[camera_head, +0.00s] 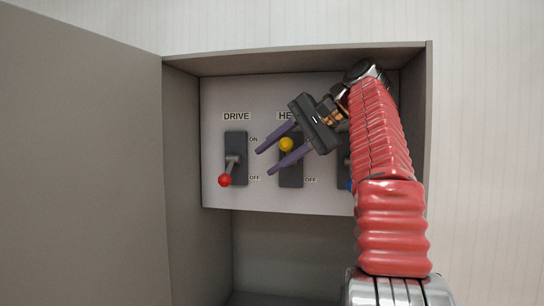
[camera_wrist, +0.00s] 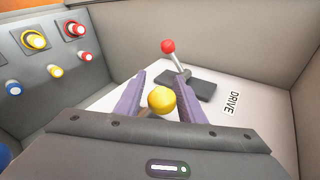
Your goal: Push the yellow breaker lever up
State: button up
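The yellow breaker lever's ball knob (camera_head: 286,145) stands at the upper part of its dark plate, the middle breaker, under a partly hidden label starting "HE". The knob sits above the plate's middle; its shaft is hidden. My gripper (camera_head: 265,161) reaches in from the right, tilted, with its two purple fingers apart. In the wrist view, the yellow knob (camera_wrist: 162,100) shows between the open fingers (camera_wrist: 158,76), nearer their bases than their tips. I cannot tell whether a finger touches it.
The red lever (camera_head: 225,180) points down at OFF on the DRIVE breaker at left. A blue knob (camera_head: 351,185) is mostly hidden behind my arm. The grey cabinet (camera_head: 430,130) walls surround the panel. A grey surface with several coloured round knobs (camera_wrist: 56,71) shows in the wrist view.

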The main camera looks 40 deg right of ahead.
jog(key=shift+o, duration=0.8)
jog(key=shift+a+r, duration=0.1)
jog(key=shift+s, duration=0.15)
jog(key=shift+f+t, duration=0.2)
jog(key=shift+t, duration=0.1)
jog(key=shift+a+f+n+h, duration=0.15)
jog(key=shift+f+n+h, duration=0.05)
jog(key=shift+n+h, duration=0.25)
jog(key=shift+f+t, duration=0.1)
jog(key=shift+t, duration=0.2)
